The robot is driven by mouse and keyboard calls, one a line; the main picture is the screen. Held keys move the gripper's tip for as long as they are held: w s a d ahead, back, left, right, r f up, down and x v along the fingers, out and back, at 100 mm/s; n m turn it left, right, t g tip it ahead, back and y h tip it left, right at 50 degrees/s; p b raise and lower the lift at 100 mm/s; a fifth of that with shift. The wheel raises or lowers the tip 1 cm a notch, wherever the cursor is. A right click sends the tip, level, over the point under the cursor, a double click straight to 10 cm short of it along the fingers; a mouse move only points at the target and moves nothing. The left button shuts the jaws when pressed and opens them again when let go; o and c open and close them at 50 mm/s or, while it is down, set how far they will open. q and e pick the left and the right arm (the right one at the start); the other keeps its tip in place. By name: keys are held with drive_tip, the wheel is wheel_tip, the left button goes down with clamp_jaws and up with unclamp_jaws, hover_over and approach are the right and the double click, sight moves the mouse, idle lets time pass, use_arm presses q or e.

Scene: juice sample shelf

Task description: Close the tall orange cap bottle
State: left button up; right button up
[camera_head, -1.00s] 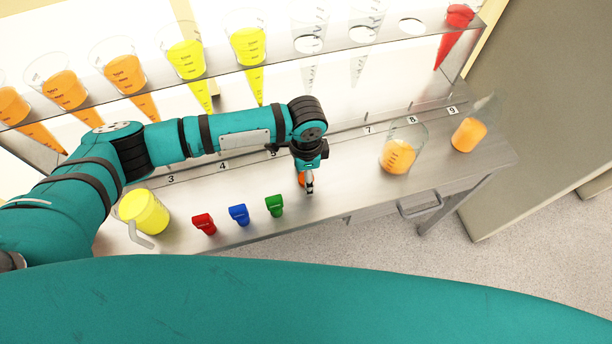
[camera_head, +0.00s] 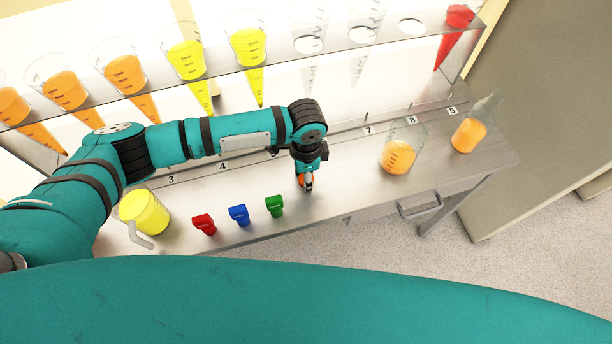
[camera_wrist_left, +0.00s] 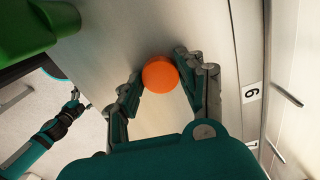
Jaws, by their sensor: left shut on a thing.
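My left gripper (camera_head: 308,187) is low over the front of the bench and shut on a small orange cap (camera_head: 301,180). In the left wrist view the round orange cap (camera_wrist_left: 160,74) sits between the two fingertips of the left gripper (camera_wrist_left: 158,82). Whether the cap still touches the bench I cannot tell. A clear container with orange liquid (camera_head: 468,135), narrowing upward, stands at the bench's right end. A wider glass with orange contents (camera_head: 397,157) stands left of it. My right gripper (camera_wrist_left: 74,104) shows small in the left wrist view; its opening is unclear.
Green (camera_head: 274,206), blue (camera_head: 239,215) and red (camera_head: 204,224) pieces stand left of my left gripper. A yellow jug (camera_head: 145,212) is farther left. A raised rack (camera_head: 280,66) behind holds several cones. The bench (camera_head: 345,190) is clear between my left gripper and the glass.

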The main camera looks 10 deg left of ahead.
use_arm(q)
drive_tip(key=shift+r, duration=0.5)
drive_tip(key=shift+s+d+r, duration=0.1)
drive_tip(key=shift+s+r, duration=0.15)
drive_tip(key=shift+r, duration=0.4)
drive_tip(key=shift+s+r, duration=0.2)
drive_tip(key=shift+r, duration=0.4)
drive_tip(key=s+d+r, duration=0.1)
drive_tip(key=s, duration=1.4)
drive_tip(key=shift+d+r+b, duration=0.2)
drive_tip(key=shift+r+b, duration=0.05)
drive_tip(key=shift+b, duration=0.2)
